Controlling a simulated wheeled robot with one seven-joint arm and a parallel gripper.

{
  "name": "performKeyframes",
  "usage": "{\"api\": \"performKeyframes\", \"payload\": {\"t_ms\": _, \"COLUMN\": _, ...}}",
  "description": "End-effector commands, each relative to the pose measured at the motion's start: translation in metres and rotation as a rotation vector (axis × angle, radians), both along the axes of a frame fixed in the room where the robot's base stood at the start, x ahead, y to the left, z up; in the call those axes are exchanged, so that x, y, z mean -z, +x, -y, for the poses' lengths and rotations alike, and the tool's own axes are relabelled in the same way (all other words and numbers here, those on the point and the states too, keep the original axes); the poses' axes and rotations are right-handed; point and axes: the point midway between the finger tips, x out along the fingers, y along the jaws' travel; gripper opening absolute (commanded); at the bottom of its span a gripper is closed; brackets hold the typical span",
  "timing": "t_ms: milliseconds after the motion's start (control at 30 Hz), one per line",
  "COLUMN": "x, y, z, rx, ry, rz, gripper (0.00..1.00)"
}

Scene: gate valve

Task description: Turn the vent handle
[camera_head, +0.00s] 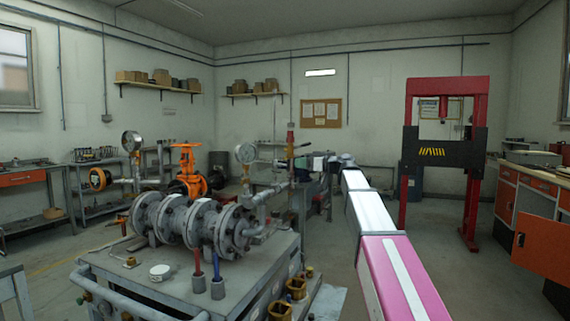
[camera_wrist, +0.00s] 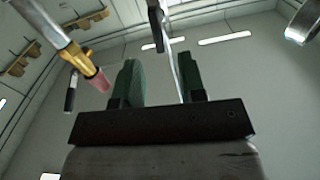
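A black lever (camera_head: 303,145), likely the vent handle, sticks out to the right from the top of a thin upright pipe with a red part (camera_head: 290,126). My gripper (camera_head: 303,163) is just below and beside this lever. In the wrist view, the two green fingers (camera_wrist: 160,83) stand apart, and I see nothing clearly held between them. A dark bar end (camera_wrist: 157,25) shows beyond the fingertips; I cannot tell whether it is the same lever. A brass fitting with a pink-red tip (camera_wrist: 88,68) is left of the fingers, with a small black grip (camera_wrist: 70,92) beside it.
The flanged grey valve body (camera_head: 190,222) sits on a metal skid (camera_head: 150,285) with pressure gauges (camera_head: 245,153) and an orange handwheel valve (camera_head: 187,175). A red press frame (camera_head: 473,150) and orange cabinets (camera_head: 540,245) stand to the right.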

Motion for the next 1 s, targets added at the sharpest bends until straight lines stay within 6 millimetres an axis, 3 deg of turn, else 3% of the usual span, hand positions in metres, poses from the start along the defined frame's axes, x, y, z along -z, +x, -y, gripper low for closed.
{"api": "performKeyframes", "payload": {"t_ms": 200, "x": 0.000, "y": 0.016, "z": -0.038, "rx": 0.000, "ry": -0.002, "rz": -0.002, "gripper": 0.37}}
{"api": "performKeyframes", "payload": {"t_ms": 400, "x": 0.000, "y": 0.024, "z": -0.062, "rx": 0.001, "ry": -0.001, "rz": -0.001, "gripper": 0.37}}
{"api": "performKeyframes", "payload": {"t_ms": 867, "x": 0.001, "y": 0.026, "z": -0.072, "rx": 0.001, "ry": -0.002, "rz": -0.002, "gripper": 0.37}}
{"api": "performKeyframes", "payload": {"t_ms": 967, "x": 0.001, "y": 0.026, "z": -0.072, "rx": 0.001, "ry": -0.002, "rz": -0.002, "gripper": 0.05}}
{"api": "performKeyframes", "payload": {"t_ms": 1000, "x": 0.001, "y": 0.026, "z": -0.072, "rx": 0.001, "ry": -0.002, "rz": -0.002, "gripper": 0.00}}
